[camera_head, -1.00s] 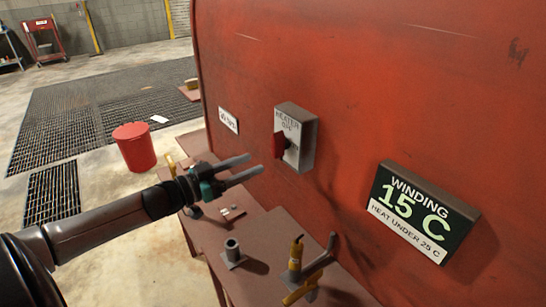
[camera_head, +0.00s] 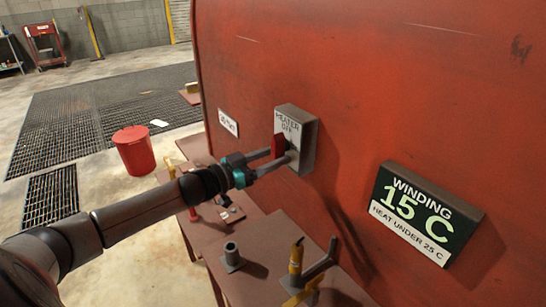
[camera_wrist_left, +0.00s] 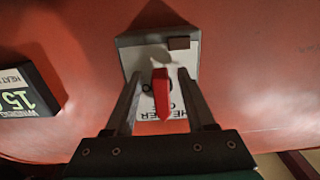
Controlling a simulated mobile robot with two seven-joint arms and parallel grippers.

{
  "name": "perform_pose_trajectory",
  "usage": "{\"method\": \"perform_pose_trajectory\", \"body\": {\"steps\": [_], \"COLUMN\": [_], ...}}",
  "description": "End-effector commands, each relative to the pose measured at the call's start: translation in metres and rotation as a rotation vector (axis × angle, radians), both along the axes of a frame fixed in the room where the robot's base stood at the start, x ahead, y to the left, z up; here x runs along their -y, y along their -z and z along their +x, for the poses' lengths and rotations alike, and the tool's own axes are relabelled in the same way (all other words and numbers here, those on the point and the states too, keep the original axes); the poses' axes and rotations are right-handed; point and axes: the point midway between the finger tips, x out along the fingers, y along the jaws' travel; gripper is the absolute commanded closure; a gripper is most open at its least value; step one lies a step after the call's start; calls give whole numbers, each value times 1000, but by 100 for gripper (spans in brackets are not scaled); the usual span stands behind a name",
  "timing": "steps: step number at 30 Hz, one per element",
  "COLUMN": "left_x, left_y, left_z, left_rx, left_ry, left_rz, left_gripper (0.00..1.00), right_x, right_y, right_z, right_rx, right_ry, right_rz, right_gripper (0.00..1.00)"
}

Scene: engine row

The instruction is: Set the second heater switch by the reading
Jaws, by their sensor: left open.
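The heater switch box (camera_head: 312,140) is a grey box with a white label face on the red machine wall. Its red knob (camera_head: 279,145) points roughly up in the head view. The label reads "HEATER" with a partly hidden word below. My left gripper (camera_head: 282,156) is open at the box, with one finger on each side of the knob. The wrist view shows the red knob (camera_wrist_left: 161,96) between the open fingers (camera_wrist_left: 160,80), with gaps on both sides. A dark display (camera_head: 425,212) reads "WINDING 15 C" and "HEAT UNDER 25 C". My right gripper is out of view.
A small white plate (camera_head: 228,122) is on the wall left of the box. Below are brown benches (camera_head: 255,282) with a grey post (camera_head: 233,258) and a yellow-handled fitting (camera_head: 296,262). A red bucket (camera_head: 134,150) stands on the floor at left.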

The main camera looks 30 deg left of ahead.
Motion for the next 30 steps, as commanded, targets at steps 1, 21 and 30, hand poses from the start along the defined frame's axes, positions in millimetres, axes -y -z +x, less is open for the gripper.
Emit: {"method": "perform_pose_trajectory", "body": {"steps": [1, 21, 30], "left_x": [0, 0, 0], "left_y": [0, 0, -1], "left_z": [0, 0, 0], "left_rx": [0, 1, 1], "left_ry": [0, 0, 0], "left_rz": [0, 0, 1], "left_gripper": [45, 98, 100], "right_x": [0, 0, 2], "right_y": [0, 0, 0], "right_z": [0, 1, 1], "right_rx": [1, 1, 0], "right_ry": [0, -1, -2], "right_rz": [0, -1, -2], "right_gripper": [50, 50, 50]}}
